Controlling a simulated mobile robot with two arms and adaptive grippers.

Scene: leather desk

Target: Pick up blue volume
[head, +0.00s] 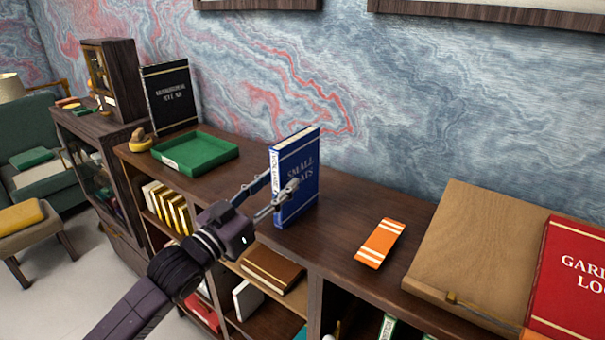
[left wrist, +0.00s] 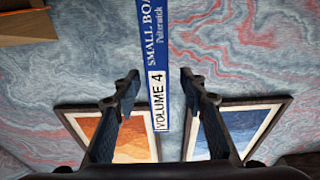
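The blue volume (head: 297,178) stands upright on the dark wooden shelf top in the head view, with "SMALL BOATS" lettering in white. Its spine (left wrist: 155,70), marked "VOLUME 4", shows between my gripper's fingers in the left wrist view. My left gripper (head: 281,182) is open, one finger on each side of the spine. A gap shows between each finger and the spine in the left wrist view, so I see no firm hold. My right gripper is in neither view.
A green tray (head: 224,150) and a black book (head: 170,97) stand to the left on the shelf top. An orange card (head: 380,243), a wooden stand (head: 478,238) and a red book (head: 570,275) are to the right. The marbled wall is close behind.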

